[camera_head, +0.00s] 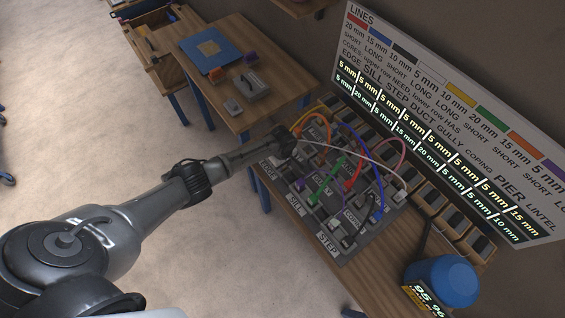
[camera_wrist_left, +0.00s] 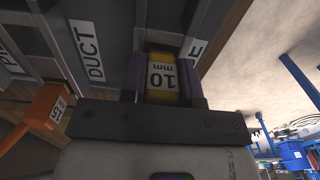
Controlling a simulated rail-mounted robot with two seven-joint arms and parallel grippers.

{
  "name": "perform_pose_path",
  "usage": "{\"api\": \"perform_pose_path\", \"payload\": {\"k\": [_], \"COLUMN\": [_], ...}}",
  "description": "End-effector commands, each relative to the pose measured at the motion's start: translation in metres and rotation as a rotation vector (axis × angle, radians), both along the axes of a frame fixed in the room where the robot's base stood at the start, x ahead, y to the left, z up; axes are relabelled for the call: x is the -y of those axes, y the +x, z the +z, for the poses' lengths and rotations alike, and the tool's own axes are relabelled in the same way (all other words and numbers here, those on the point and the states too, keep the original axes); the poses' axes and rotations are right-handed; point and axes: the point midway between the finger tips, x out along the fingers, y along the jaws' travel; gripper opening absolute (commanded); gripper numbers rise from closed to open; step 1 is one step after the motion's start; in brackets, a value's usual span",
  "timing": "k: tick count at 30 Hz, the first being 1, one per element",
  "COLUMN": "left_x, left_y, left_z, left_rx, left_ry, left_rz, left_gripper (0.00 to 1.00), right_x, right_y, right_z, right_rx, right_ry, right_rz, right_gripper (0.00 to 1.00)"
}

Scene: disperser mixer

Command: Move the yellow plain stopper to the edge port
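In the left wrist view a yellow stopper (camera_wrist_left: 161,92) marked "10 mm" sits between the two fingers of my left gripper (camera_wrist_left: 161,80), which appear closed against its sides. A grey panel part lies just beyond the stopper; whether the stopper touches or enters it cannot be told. In the head view my left gripper (camera_head: 287,141) is over the far left part of the grey port panel (camera_head: 340,252), close to the EDGE label (camera_head: 267,166). The stopper is hidden there. In the wrist view a DUCT label (camera_wrist_left: 86,50) lies to the left. My right gripper is not in view.
Several coloured cables, including a green one (camera_head: 327,178), loop over the panel. An orange plug (camera_wrist_left: 42,112) is left of the gripper in the wrist view. A sign board (camera_head: 450,120) stands behind. A blue-lidded container (camera_head: 446,281) stands at the right.

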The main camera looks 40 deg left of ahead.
Motion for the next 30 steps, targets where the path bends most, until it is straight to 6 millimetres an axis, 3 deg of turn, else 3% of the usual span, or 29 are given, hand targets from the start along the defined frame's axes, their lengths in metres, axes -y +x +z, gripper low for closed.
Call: {"api": "perform_pose_path", "payload": {"k": [9, 19, 23, 30], "left_x": [0.0, 0.0, -0.001, 0.0], "left_y": [0.0, 0.0, 0.0, 0.001], "left_z": [0.0, 0.006, 0.023, 0.071], "left_rx": [0.0, 0.0, 0.002, 0.003], "left_ry": [0.0, 0.0, 0.0, -0.001], "left_rz": [0.001, 0.001, 0.001, 0.0], "left_gripper": [0.59, 0.59, 0.59, 0.59], "right_x": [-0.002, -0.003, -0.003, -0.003], "right_y": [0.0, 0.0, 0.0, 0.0], "right_z": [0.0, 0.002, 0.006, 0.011], "right_rx": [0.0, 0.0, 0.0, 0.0], "right_ry": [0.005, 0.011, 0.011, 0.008], "right_rz": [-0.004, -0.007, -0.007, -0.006], "right_gripper": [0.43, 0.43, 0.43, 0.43]}}
